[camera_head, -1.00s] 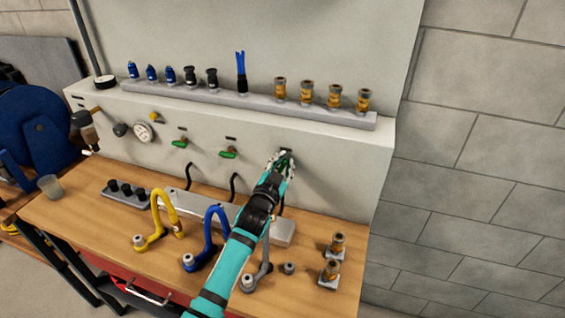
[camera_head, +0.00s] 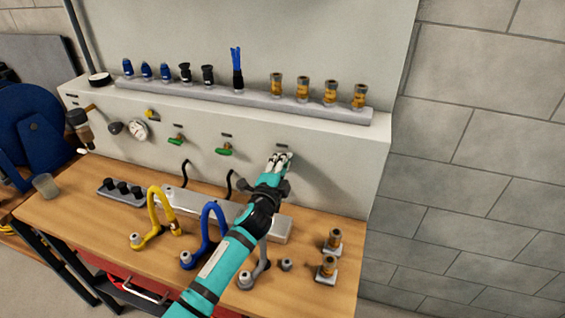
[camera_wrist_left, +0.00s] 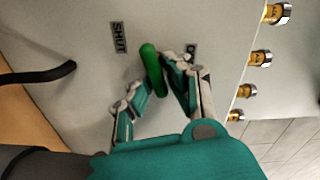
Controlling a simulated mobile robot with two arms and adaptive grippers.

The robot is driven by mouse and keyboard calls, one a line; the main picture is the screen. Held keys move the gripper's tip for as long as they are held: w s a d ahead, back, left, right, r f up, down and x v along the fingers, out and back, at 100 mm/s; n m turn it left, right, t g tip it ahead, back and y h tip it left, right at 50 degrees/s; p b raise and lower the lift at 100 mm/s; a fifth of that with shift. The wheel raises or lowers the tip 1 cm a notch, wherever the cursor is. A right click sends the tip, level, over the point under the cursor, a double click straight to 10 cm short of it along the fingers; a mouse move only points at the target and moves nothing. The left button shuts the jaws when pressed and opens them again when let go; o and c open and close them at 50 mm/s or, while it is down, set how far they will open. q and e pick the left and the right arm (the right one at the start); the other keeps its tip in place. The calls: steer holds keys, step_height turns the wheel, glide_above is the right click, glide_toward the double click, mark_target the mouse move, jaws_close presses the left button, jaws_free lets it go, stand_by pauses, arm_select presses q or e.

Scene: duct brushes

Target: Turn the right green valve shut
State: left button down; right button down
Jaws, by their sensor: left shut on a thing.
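The right green valve's handle (camera_wrist_left: 151,66) shows in the left wrist view on the pale panel, between the fingers of my left gripper (camera_wrist_left: 153,78). The gripper is shut on it. A SHUT label (camera_wrist_left: 118,37) is left of the handle; a second label (camera_wrist_left: 191,50) to the right is partly covered by a finger. In the head view my left gripper (camera_head: 279,163) is against the panel and hides this valve. The other two green valves, left (camera_head: 176,139) and middle (camera_head: 224,150), sit further left. My right gripper is not in view.
A shelf rail (camera_head: 300,111) above carries blue, black and brass fittings. Below, the wooden bench (camera_head: 320,285) holds a yellow hose (camera_head: 156,215), a blue hose (camera_head: 205,235), a grey bar (camera_head: 275,228) and brass fittings (camera_head: 334,239). Black hooks (camera_head: 230,183) stick out of the panel.

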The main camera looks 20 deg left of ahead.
arm_select(q)
steer(key=shift+f+m, duration=0.35)
steer(key=shift+m, duration=1.25)
steer(key=c, duration=1.3)
jaws_free()
steer(key=shift+c, duration=0.2)
steer(key=shift+r, duration=0.1)
steer(key=s, duration=1.2)
steer(key=shift+a, duration=0.15)
